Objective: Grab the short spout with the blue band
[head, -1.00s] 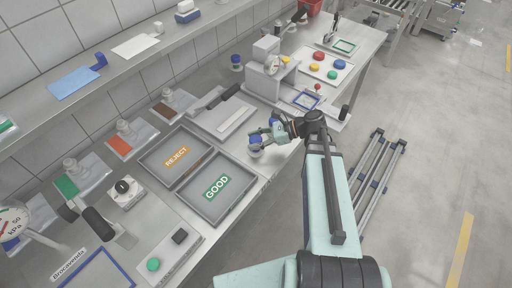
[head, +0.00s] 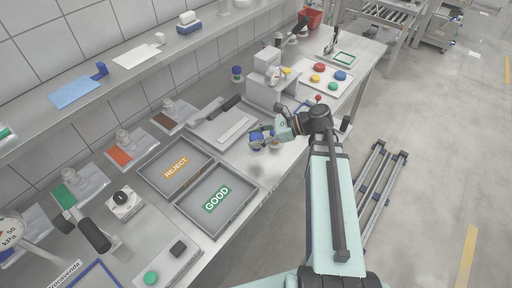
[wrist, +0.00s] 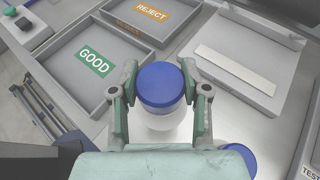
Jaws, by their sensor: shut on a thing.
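My gripper (wrist: 160,88) is shut on a short spout (wrist: 160,88) with a blue top and a pale, whitish body. In the wrist view the spout is upright between the two fingers, and its lower part is partly hidden. In the head view my gripper (head: 262,138) holds the spout (head: 256,146) over the bench, to the right of the GOOD tray; a shadow lies on the bench below. A second blue-topped piece (wrist: 238,156) shows partly at the lower right of the wrist view, close beside my gripper and apart from the held spout.
The GOOD tray (head: 242,222) and REJECT tray (head: 146,166) lie left of my gripper. A grey plate with a pale strip (head: 212,128) is behind.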

